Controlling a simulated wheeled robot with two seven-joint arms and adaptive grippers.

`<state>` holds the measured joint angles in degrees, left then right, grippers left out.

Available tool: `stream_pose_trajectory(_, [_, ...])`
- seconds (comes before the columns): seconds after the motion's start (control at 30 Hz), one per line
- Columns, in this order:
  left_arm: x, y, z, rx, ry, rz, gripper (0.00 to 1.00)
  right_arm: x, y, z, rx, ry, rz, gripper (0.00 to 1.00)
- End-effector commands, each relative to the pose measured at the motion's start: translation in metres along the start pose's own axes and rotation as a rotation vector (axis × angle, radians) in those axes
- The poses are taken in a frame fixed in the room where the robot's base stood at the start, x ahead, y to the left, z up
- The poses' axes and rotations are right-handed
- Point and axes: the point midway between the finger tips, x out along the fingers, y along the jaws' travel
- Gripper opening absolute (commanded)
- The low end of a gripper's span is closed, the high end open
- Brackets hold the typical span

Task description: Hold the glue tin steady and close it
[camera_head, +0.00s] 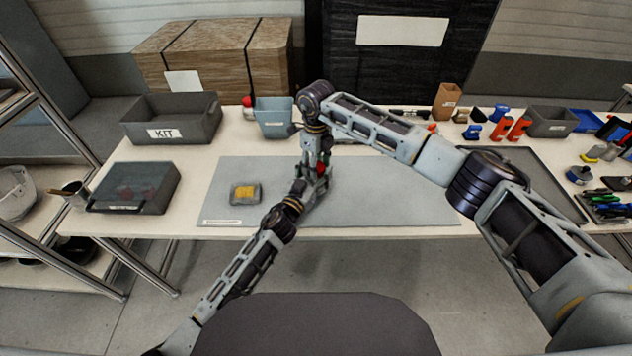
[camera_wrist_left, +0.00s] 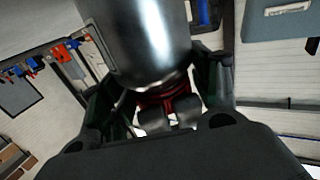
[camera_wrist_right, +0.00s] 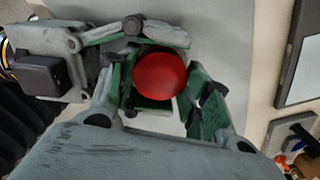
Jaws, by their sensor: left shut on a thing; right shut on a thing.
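The red lid (camera_head: 320,169) of the glue tin shows between my two grippers over the grey mat. From above, in the right wrist view, the lid (camera_wrist_right: 160,76) is a round red disc between the green-padded fingers of my right gripper (camera_wrist_right: 163,88), which is shut on it. In the left wrist view, a dark shiny cylinder (camera_wrist_left: 145,40), apparently the tin's body, stands between the fingers of my left gripper (camera_wrist_left: 160,98), with red at its end. My left gripper is shut on the tin from the side. Whether the lid is fully seated is hidden.
A grey dish with a yellow pad (camera_head: 245,193) lies left on the mat (camera_head: 385,205). A dark closed case (camera_head: 135,188), a KIT bin (camera_head: 172,117) and a blue bin (camera_head: 275,117) stand left and behind. Tools and clamps (camera_head: 518,128) lie right. The mat's front right is clear.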

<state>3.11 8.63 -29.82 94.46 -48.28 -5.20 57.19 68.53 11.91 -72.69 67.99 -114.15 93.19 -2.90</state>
Motion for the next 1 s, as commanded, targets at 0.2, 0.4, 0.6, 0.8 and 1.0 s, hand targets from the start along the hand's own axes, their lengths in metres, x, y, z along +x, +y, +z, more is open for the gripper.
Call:
stream_pose_trajectory(0.2, [-0.0001, 0.0, 0.0001, 0.0, 0.0, 0.0, 0.0, 0.0002, -0.0007, -0.0003, 0.082, 0.0, -0.001, 0.2])
stream_pose_trajectory(0.4, [-0.0001, 0.0, 0.0001, 0.0, 0.0, 0.0, 0.0, 0.0002, -0.0008, -0.0004, 0.084, 0.0, -0.001, 0.2])
stream_pose_trajectory(0.6, [-0.0001, 0.0, 0.0001, 0.0, 0.0, 0.0, 0.0, 0.0002, -0.0008, -0.0004, 0.083, 0.0, -0.001, 0.65])
stream_pose_trajectory(0.8, [-0.0001, 0.0, 0.0001, 0.0, 0.0, 0.0, 0.0, 0.0001, -0.0003, -0.0001, 0.082, 0.0, 0.0, 0.7])
stream_pose_trajectory(1.0, [0.0, 0.0002, 0.0001, 0.0, 0.0, 0.0, 0.0, -0.0019, -0.0001, 0.0002, 0.081, -0.001, 0.0, 0.7])
